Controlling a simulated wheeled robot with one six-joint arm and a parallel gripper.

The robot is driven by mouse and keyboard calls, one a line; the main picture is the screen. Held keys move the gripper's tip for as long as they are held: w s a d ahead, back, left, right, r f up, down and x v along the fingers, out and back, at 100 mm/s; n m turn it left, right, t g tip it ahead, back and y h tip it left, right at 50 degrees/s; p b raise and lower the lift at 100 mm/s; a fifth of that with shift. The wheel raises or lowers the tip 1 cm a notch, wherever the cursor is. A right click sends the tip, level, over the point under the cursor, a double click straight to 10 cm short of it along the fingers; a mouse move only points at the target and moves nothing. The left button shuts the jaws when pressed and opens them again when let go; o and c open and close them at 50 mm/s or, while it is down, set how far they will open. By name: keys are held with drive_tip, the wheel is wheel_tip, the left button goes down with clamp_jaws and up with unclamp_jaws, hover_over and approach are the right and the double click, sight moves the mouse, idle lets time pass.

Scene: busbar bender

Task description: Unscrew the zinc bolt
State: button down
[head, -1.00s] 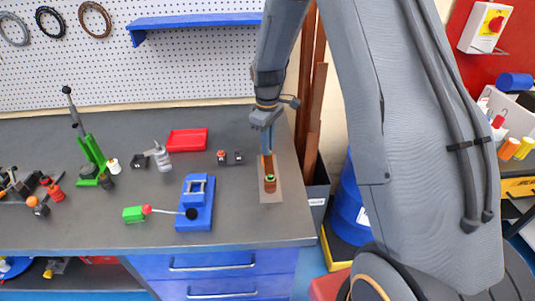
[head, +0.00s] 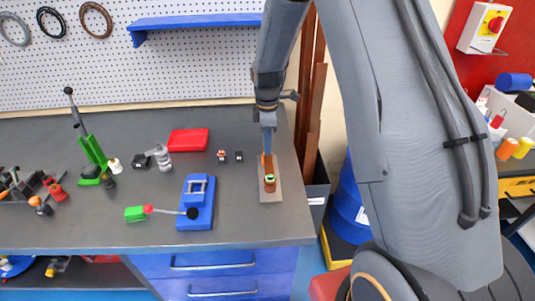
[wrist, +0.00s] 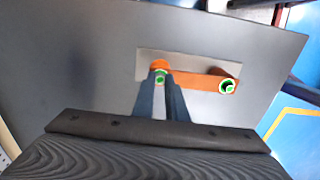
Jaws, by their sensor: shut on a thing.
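My gripper (wrist: 160,88) has its fingers close together, shut at the far end of an orange copper bar (wrist: 200,82). What they hold is mostly hidden; a small green and pale piece, apparently the zinc bolt (wrist: 160,76), shows between the fingertips. At the bar's other end is a green ring (wrist: 228,87) with a dark centre. It also shows in the head view (head: 270,178), nearer the bench front than my gripper (head: 267,150). The bar is over a grey plate (head: 271,197), whose pale surface also shows in the wrist view (wrist: 146,66).
Left of the plate stands a blue bender-like block (head: 195,217) with a red and green handle lying out to its left. A red tray (head: 188,140), two small dark fittings and a green lever tool (head: 94,155) are on the bench. Copper bars stand in a bin at right.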

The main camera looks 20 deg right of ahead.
drive_tip(key=n, duration=0.4)
drive_tip(key=shift+n, duration=0.4)
drive_tip(key=c, duration=2)
unclamp_jaws()
drive_tip(key=m+p, duration=0.1)
drive_tip(key=m, duration=0.4)
drive_tip(key=shift+m, duration=0.4)
drive_tip(key=m, duration=0.5)
drive_tip(key=shift+m, duration=0.3)
